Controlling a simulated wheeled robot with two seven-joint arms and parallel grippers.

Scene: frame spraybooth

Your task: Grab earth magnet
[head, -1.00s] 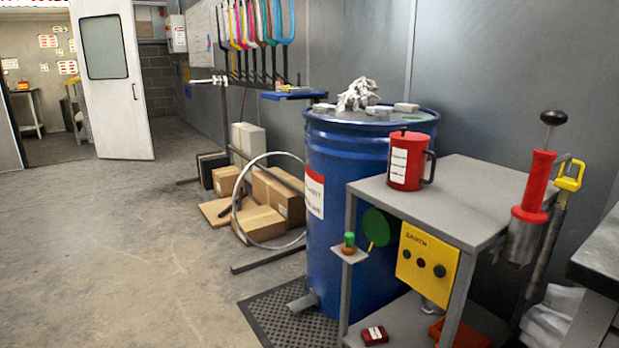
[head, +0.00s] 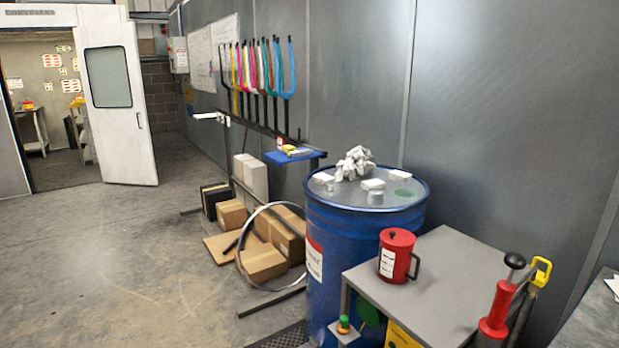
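No item here is clearly recognisable as the earth magnet. A small green and orange knob-like item (head: 344,324) sits on a little bracket at the left side of the grey cart (head: 436,285). A red lidded can with a handle (head: 396,255) stands on the cart top. A red tool with a black ball top (head: 499,305) and a yellow hook-shaped handle (head: 541,272) stand at the cart's right side. Neither of my grippers is in view.
A blue drum (head: 345,235) with rags and small tins on its lid stands behind the cart. The floor (head: 130,270) at left is clear. A white door (head: 117,105) stands open.

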